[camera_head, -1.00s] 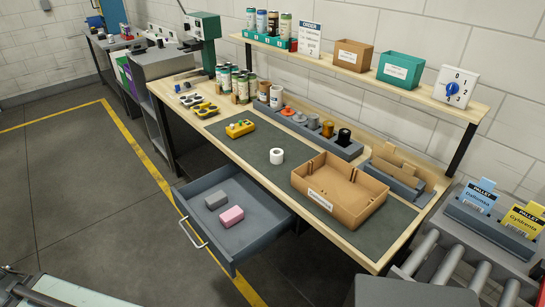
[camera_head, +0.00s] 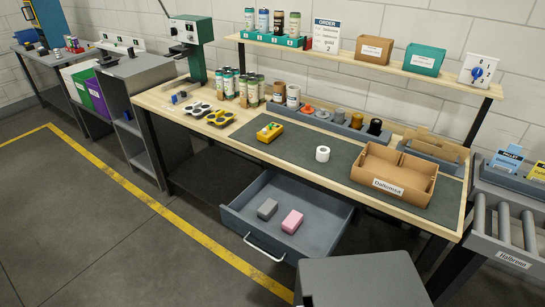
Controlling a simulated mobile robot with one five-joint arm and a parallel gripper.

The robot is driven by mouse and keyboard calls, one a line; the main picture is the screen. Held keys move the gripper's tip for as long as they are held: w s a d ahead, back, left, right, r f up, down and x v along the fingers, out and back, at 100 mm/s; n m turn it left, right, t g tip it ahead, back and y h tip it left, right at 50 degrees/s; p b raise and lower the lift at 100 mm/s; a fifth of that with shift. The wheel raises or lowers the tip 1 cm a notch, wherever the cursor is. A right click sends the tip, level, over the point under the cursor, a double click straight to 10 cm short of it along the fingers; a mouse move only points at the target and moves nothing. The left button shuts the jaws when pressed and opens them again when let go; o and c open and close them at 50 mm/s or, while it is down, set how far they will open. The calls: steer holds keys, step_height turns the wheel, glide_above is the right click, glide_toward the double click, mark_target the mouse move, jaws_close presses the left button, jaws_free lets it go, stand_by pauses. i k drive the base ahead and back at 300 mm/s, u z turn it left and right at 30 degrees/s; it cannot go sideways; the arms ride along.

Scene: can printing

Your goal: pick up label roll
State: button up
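A white label roll (camera_head: 322,154) stands on the dark green mat of the workbench, between the yellow device and the brown open box. It stands apart from both. My gripper is not in view, and nothing is seen touching the roll.
A brown box (camera_head: 394,173) labelled Dallonisa sits right of the roll. A yellow device (camera_head: 270,132) lies to its left. An open drawer (camera_head: 325,237) juts out below the bench front, holding a grey block (camera_head: 267,209) and a pink block (camera_head: 292,222). A grey surface (camera_head: 362,281) fills the lower front.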

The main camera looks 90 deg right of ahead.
mark_target(322, 152)
steer(key=i, duration=1.7)
steer(key=z, duration=3.7)
steer(key=i, duration=1.05)
